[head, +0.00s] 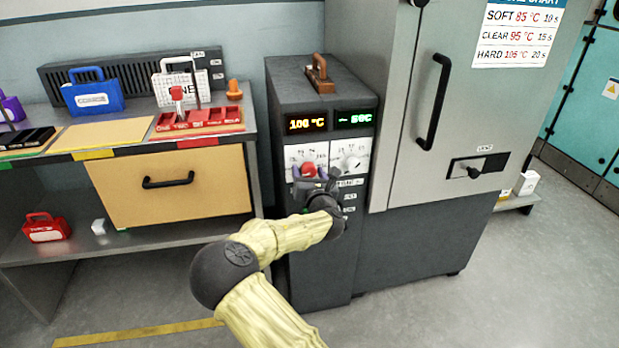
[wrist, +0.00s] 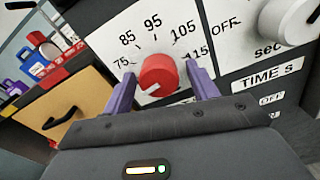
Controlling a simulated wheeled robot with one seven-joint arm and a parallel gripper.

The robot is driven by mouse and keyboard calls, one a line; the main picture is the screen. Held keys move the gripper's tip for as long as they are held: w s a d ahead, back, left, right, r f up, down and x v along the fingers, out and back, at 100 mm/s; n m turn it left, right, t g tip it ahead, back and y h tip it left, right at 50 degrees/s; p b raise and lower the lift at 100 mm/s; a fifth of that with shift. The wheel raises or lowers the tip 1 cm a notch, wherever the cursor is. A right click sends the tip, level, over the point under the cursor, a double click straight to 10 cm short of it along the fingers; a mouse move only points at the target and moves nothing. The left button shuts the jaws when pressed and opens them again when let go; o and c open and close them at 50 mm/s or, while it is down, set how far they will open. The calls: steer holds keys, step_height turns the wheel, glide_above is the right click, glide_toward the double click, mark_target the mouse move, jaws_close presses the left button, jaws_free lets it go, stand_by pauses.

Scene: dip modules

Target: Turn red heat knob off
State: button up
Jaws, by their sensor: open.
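The red heat knob (head: 309,169) is on the white left dial panel of the dark heater unit (head: 322,240). In the wrist view the red knob (wrist: 158,72) sits in a scale marked 75, 85, 95, 105, 115 and OFF. A white mark on its face lies toward its lower left. My gripper (wrist: 160,72) is open, with one purple finger on each side of the knob. I cannot tell whether the fingers touch it. In the head view my gripper (head: 312,182) is at the dial, partly hiding its lower part. The orange display (head: 307,123) appears to read 106 °C.
A white time knob (wrist: 290,18) is close on the right of the red knob. A grey cabinet (head: 400,120) with a black handle (head: 437,100) stands to the right. A bench with a yellow drawer (head: 165,190) stands to the left.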

steer(key=shift+s, duration=0.15)
steer(key=p+v, duration=0.2)
steer(key=v, duration=1.5)
steer(key=shift+s+r, duration=0.1)
